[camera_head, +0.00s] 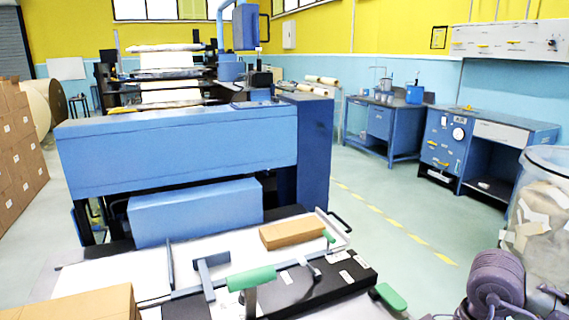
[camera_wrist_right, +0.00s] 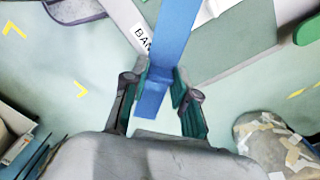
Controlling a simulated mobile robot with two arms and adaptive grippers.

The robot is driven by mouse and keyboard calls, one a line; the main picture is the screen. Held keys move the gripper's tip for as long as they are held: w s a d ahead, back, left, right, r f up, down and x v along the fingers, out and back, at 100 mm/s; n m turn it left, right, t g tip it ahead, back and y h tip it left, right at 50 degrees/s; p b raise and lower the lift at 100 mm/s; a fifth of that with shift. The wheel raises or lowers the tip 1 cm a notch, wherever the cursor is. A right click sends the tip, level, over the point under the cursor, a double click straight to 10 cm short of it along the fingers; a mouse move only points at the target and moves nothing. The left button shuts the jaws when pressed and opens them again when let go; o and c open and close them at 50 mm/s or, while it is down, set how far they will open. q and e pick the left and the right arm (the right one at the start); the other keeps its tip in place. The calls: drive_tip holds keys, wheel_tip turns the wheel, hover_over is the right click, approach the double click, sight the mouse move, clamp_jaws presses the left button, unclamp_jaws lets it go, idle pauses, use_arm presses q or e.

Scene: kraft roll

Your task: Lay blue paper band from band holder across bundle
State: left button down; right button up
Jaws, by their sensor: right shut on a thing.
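A blue paper band (camera_wrist_right: 172,38) runs from the top of the right wrist view down between my fingers. My right gripper (camera_wrist_right: 161,82) is shut on the band, with a green pad on each side of it. The band's lower end hangs free past the fingers. A white label (camera_wrist_right: 143,38) with partly hidden letters "BAN" lies beside the band, on what seems to be the band holder. A brown kraft bundle (camera_head: 292,233) lies flat on the work table in the head view, with no band visible on it. My left gripper is not in view.
A blue machine (camera_head: 180,160) stands behind the table. Green handles (camera_head: 250,278) and dark brackets stand in front of the bundle. A brown stack (camera_head: 80,303) is at lower left. A clear bin of paper scraps (camera_head: 545,200) stands at right. The floor between is open.

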drive_tip(key=s+a+n+p, duration=0.1)
drive_tip(key=s+a+n, duration=0.2)
drive_tip(key=a+n, duration=0.7)
drive_tip(key=n, duration=1.3)
drive_tip(key=shift+a+r+n, duration=0.25)
drive_tip(key=shift+a+n, duration=0.05)
drive_tip(key=shift+a, duration=0.1)
